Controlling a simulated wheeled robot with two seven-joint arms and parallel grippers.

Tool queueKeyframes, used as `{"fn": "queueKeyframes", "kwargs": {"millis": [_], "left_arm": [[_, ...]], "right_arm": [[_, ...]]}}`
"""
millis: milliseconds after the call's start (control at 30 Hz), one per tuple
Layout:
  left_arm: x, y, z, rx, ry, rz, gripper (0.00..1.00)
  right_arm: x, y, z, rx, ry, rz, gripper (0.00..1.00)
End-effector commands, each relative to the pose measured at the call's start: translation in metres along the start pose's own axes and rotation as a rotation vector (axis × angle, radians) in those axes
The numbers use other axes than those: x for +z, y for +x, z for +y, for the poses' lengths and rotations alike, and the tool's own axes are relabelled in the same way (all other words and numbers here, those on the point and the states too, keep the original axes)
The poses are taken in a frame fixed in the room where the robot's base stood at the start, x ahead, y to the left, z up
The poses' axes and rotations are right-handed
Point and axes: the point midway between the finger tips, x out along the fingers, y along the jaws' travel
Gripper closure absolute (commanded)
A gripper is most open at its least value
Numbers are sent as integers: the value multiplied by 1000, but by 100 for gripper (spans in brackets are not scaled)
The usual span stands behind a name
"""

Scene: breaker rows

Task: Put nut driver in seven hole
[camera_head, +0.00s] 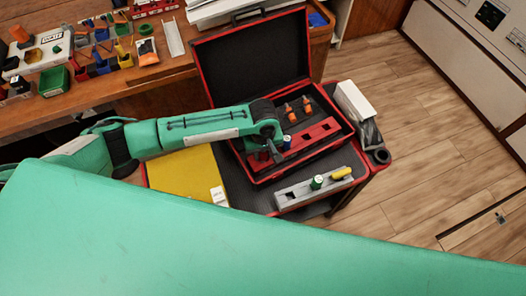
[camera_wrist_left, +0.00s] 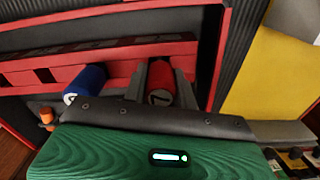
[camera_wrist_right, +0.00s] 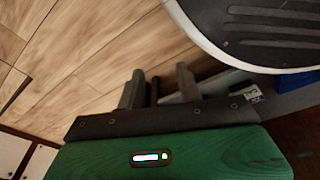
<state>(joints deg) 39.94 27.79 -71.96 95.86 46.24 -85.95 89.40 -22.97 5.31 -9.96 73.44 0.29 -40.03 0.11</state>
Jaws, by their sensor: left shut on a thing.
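My left gripper (camera_head: 277,154) is at the left end of the red holed rack (camera_head: 318,133), inside the open toolbox. In the left wrist view, its fingers (camera_wrist_left: 160,88) are shut on a red-handled driver (camera_wrist_left: 160,78), seen nearly end-on against the red rack (camera_wrist_left: 118,68). I cannot tell whether its shaft sits in a hole. A blue-handled driver (camera_wrist_left: 86,80) stands in the rack beside it. Several dark square holes show along the rack. My right gripper (camera_wrist_right: 160,88) is open and empty, above the floor in the right wrist view.
The red-edged toolbox (camera_head: 203,75) stands on a dark cart. Orange-tipped drivers (camera_head: 288,112) stand inside it. A grey rack (camera_head: 292,196) in front holds a green handle (camera_head: 317,182) and a yellow handle (camera_head: 341,173). A yellow case (camera_head: 185,178) lies left. My green body part fills the foreground.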

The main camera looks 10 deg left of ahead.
Motion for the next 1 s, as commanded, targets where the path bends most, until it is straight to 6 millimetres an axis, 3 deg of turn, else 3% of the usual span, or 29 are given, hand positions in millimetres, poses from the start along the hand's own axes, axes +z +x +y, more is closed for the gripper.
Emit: {"fn": "queueKeyframes", "kwargs": {"millis": [100,133,233,600,800,1000], "left_arm": [[0,2,0,0,-1,-1,96],[0,2,0,0,0,-1,68],[0,2,0,0,0,0,50],[0,0,0,0,0,1,50],[0,-36,1,3,1,1,50],[0,-80,0,2,0,0,50]], "right_arm": [[3,0,0,0,0,0,64],[5,2,0,0,0,-1,64],[12,6,0,0,0,-11,64],[10,6,-1,-1,-1,-13,64],[2,0,-1,-1,-1,9,64],[20,10,-1,-1,-3,-9,64]]}}
